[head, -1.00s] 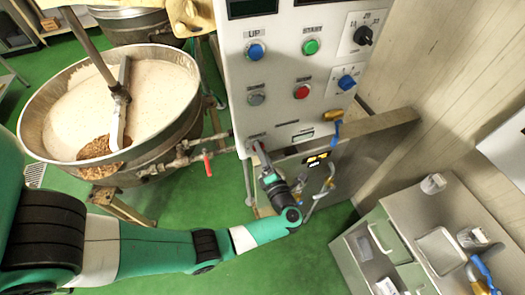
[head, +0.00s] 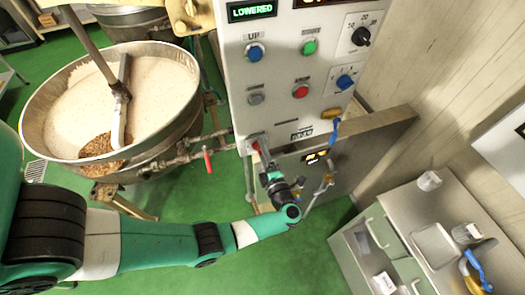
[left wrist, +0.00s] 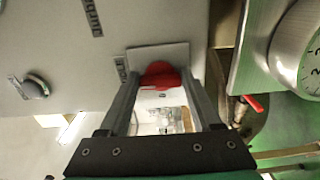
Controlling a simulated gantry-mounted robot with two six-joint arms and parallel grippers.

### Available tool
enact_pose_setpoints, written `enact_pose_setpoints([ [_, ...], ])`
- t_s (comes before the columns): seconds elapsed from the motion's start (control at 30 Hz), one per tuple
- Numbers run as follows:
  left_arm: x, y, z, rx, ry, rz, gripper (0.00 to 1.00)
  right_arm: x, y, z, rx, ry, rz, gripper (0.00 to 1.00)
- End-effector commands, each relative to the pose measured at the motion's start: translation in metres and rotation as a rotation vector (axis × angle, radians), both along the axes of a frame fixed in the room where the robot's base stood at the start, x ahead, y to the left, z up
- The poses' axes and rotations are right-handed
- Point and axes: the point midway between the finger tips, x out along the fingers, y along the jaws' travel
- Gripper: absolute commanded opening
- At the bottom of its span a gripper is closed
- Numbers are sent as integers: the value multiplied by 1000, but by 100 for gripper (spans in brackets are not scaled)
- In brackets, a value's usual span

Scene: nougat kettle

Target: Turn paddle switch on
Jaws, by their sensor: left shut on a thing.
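The control panel (head: 290,110) of the cabinet stands upright at the centre of the head view. A red switch handle (left wrist: 160,75) on a pale plate shows in the left wrist view between my fingertips. My left gripper (head: 259,150) is at the panel's lower left corner, shut on this red handle, and hides most of it in the head view. The display (head: 252,10) at the panel's top reads LOWERED in green. My right gripper is not in view.
Blue (head: 255,52), green (head: 309,47) and red (head: 300,91) buttons and a black dial (head: 361,36) sit above on the panel. The kettle (head: 160,140) with pale mix and a stirring arm stands left. A grey cabinet (head: 450,205) stands at right.

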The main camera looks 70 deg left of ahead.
Motion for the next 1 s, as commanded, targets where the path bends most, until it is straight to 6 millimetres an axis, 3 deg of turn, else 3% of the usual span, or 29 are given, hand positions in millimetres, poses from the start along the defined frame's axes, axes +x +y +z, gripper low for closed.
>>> enact_pose_setpoints([
  [0.17, 0, 0, 0, 1, 2, 0, 9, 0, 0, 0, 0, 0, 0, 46],
  [0.2, 0, 0, 0, 1, 2, 0, 68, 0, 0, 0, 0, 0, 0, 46],
  [0.37, 0, 0, 0, 1, 1, 0, 95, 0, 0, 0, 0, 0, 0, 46],
  [0.73, 0, -7, 0, 1, 0, -3, 95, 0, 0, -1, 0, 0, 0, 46],
  [0.87, -1, -30, 0, 1, 0, -6, 95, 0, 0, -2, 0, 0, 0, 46],
  [1.0, -3, -65, -1, 0, 0, -7, 95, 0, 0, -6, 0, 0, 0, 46],
])
